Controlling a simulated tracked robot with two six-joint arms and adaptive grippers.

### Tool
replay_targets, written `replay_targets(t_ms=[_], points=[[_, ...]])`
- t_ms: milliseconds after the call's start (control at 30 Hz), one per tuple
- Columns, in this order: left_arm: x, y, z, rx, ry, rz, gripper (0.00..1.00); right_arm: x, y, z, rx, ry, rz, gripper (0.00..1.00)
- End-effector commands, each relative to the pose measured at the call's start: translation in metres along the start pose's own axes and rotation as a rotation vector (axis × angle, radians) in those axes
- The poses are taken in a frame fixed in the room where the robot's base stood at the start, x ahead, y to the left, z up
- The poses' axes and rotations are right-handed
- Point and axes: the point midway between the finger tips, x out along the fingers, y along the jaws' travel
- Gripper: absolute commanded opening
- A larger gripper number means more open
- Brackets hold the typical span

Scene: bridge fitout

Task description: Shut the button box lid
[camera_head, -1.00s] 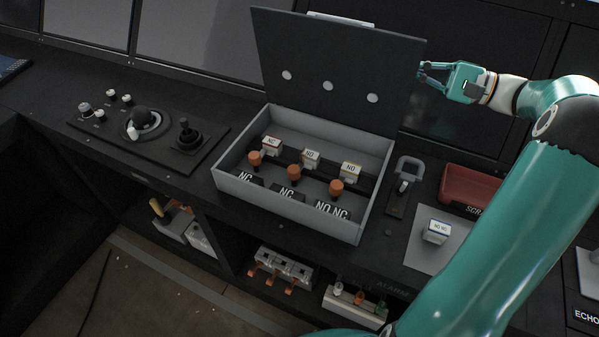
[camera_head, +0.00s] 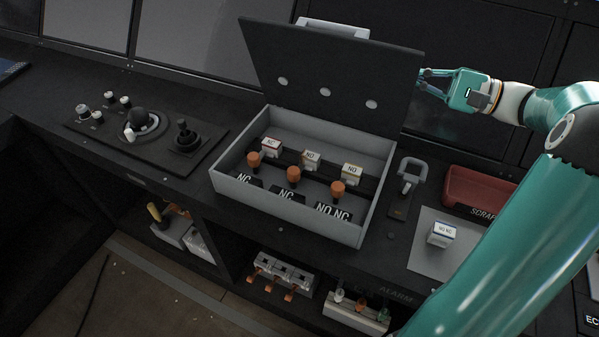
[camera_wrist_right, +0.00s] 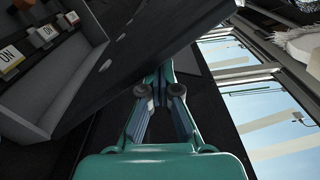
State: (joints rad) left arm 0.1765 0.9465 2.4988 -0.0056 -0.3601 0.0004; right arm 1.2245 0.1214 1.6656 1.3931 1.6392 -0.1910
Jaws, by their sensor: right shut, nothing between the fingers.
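The button box (camera_head: 290,218) is a grey open tray on the console, with orange buttons and small white blocks marked NC and NO inside. Its dark lid (camera_head: 330,75) stands raised at the back, tilted a little forward, with three pale round holes. My right gripper (camera_head: 424,82) is shut and empty at the lid's right edge, its fingertips partly hidden by the lid. My left gripper is not in view.
A control panel with a joystick (camera_head: 185,135) lies left of the box. A padlock-like latch (camera_head: 410,175), a red scrap tray (camera_head: 478,188) and a white block (camera_head: 441,233) on a grey mat are at the right. Shelves with parts sit below.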

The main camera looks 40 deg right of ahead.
Motion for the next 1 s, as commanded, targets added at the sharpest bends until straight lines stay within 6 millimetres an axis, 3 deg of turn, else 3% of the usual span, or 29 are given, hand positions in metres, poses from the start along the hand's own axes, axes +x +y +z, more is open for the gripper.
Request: replay_targets(t_ms=[200, 667, 1000], points=[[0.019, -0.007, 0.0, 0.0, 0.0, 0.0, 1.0, 0.0, 0.016, 0.017, -0.001, -0.001, 0.001, 0.0], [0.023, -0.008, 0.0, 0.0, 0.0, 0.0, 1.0, 0.0, 0.018, 0.025, 0.0, -0.001, 0.001, 0.0], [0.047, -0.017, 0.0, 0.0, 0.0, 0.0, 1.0, 0.0, 0.04, 0.044, -0.001, -0.001, 0.001, 0.0]])
